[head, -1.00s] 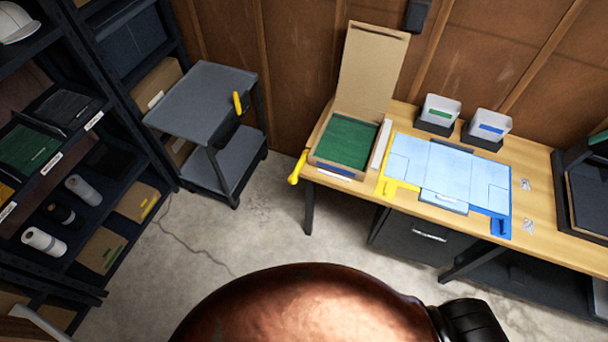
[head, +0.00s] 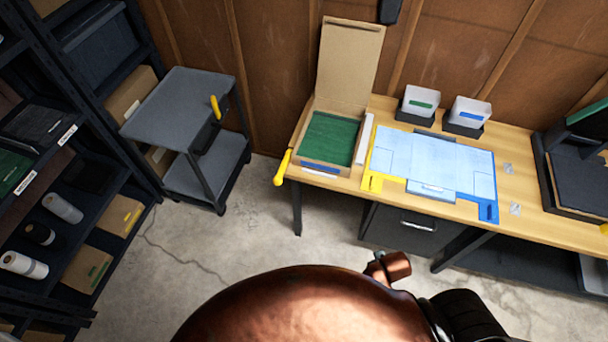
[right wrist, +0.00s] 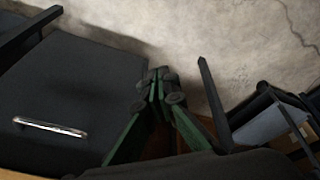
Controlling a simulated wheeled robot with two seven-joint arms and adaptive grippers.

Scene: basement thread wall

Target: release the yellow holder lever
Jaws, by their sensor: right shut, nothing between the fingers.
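A flat light-blue sheet (head: 430,160) lies on the wooden table, with a yellow holder (head: 372,183) at its left edge and a blue holder (head: 488,211) at its front right corner. The yellow holder's small tab faces the table's front edge; its exact lever position is too small to tell. A separate yellow handle (head: 282,168) sticks out at the table's left end. In the right wrist view my right gripper (right wrist: 160,82) is shut and empty, over the floor beside a dark drawer unit, apart from the yellow holder. My left gripper is not in view.
An open cardboard box (head: 330,137) with green contents stands left of the sheet. Two bins (head: 419,103) stand behind it. A drawer unit (head: 405,232) is under the table. A grey cart (head: 180,105) with a yellow handle stands left. Concrete floor (head: 250,230) is clear between shelves and table.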

